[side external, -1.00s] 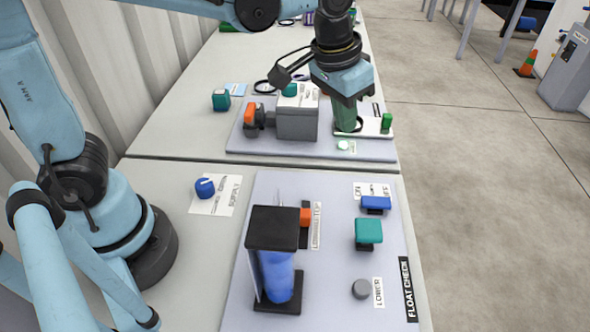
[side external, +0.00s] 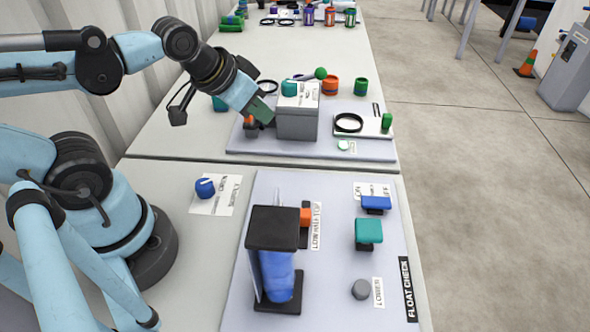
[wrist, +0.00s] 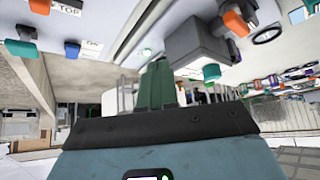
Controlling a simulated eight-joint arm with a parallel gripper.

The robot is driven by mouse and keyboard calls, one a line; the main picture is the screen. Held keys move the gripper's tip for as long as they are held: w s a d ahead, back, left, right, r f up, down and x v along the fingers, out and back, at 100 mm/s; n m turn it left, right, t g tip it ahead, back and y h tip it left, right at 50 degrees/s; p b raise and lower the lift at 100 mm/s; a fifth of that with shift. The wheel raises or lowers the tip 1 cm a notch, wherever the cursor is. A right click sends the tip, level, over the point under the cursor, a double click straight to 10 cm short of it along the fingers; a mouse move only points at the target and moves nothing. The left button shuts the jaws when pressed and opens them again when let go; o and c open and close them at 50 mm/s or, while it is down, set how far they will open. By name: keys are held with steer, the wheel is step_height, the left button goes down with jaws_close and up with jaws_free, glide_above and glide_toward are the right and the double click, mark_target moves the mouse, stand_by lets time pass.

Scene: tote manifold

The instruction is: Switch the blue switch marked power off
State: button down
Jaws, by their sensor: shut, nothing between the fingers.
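A blue switch (side external: 376,203) sits on the near panel at its upper right, beside a white label whose words look like ON and OFF. In the wrist view the blue switch (wrist: 72,48) shows at the upper left, next to a label reading ON. I cannot tell its position or read "power" on it. My gripper (side external: 262,112), with green fingers, is shut and empty. It is tilted down over the farther panel, left of the grey box and near an orange part, well away from the blue switch. The fingers (wrist: 158,84) also show in the wrist view.
The near panel holds a teal switch (side external: 368,231), an orange switch (side external: 305,217), a grey button (side external: 361,289) and a tall black-framed blue cylinder (side external: 277,276). A blue knob (side external: 205,187) stands left of it. A grey box (side external: 297,123) stands on the farther panel.

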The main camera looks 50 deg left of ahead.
step_height(320, 180, up, 4)
steer(key=n+g, duration=0.7)
steer(key=n, duration=0.2)
glide_above(368, 202)
steer(key=shift+w+f, duration=0.1)
steer(key=shift+f, duration=0.1)
steer(key=shift+f, duration=0.15)
step_height(368, 202, down, 14)
steer(key=shift+r, duration=0.15)
